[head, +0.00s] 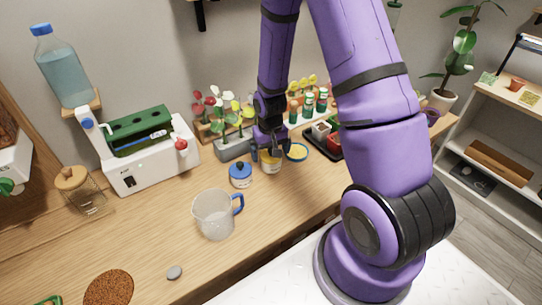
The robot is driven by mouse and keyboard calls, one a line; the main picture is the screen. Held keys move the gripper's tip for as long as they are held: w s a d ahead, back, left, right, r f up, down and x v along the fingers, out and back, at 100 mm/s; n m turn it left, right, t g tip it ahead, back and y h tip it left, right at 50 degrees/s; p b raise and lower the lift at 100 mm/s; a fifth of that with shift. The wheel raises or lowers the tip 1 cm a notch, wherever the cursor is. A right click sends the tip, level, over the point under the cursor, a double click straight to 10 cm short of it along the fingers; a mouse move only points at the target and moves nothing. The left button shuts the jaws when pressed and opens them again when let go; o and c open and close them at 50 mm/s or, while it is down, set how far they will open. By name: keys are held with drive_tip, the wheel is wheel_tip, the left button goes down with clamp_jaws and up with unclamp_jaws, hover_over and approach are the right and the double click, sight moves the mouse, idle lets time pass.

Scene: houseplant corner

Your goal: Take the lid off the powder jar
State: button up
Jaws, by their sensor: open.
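My gripper (270,148) points down at the back middle of the wooden table, with open jaws. A small pale jar with a label (271,166) stands right below it. The gripper hides the jar's top, so I cannot tell whether a lid is on it or whether the fingers touch it. Which of the two is the powder jar I cannot tell for certain.
A blue-rimmed dish with yellow contents (297,152) sits right of the gripper. A clear jug (214,214) stands in front. Behind are a grey planter (235,148) and flowers. A white machine (150,165) stands left.

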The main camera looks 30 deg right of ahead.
drive_tip(key=c, duration=0.9)
drive_tip(key=shift+c, duration=0.2)
drive_tip(key=shift+r, duration=0.2)
